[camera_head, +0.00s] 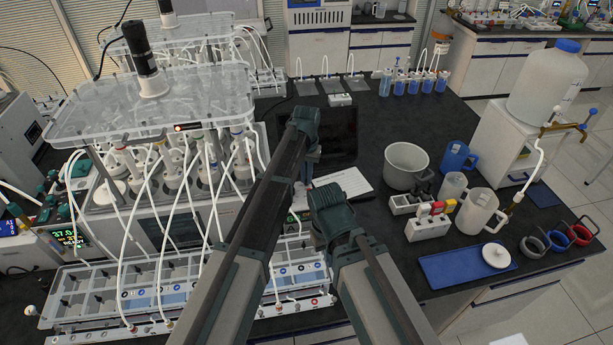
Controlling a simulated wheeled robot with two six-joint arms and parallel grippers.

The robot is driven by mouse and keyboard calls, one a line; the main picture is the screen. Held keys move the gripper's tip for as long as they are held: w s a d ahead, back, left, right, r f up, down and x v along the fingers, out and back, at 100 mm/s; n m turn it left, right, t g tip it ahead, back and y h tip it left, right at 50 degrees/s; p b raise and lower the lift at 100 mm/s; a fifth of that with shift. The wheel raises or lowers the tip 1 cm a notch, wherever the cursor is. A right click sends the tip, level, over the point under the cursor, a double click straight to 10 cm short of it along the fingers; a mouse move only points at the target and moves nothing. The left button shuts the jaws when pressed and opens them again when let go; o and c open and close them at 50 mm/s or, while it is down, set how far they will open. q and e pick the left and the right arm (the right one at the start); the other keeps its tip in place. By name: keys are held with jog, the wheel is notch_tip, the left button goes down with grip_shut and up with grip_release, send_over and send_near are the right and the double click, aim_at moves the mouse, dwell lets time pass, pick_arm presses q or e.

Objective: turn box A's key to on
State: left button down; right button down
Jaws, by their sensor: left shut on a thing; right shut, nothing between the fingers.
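My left gripper (309,177) hangs down from its bent wrist near the middle of the bench, beside the papers. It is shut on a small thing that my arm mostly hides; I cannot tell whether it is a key. A small pale object (299,197) shows just under it. My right gripper (332,222) is lower and nearer, shut and empty, its fingertips mostly hidden by its own wrist.
White tubes and the reactor rack (150,105) crowd the left. A tube tray (185,280) lies in front. To the right are a grey pot (406,165), small switch boxes (428,225), jugs (480,210) and a blue tray (450,270).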

pick_arm(q)
jog(key=m, duration=1.2)
jog(key=shift+m, duration=0.4)
dwell(0.4)
jog(key=c, duration=1)
grip_release()
jog(key=shift+o, duration=0.2)
jog(key=shift+r, duration=0.1)
notch_tip(320, 180, up, 14)
jog(key=p, duration=1.3)
jog(key=shift+f+p, duration=0.2)
jog(key=shift+p, duration=0.2)
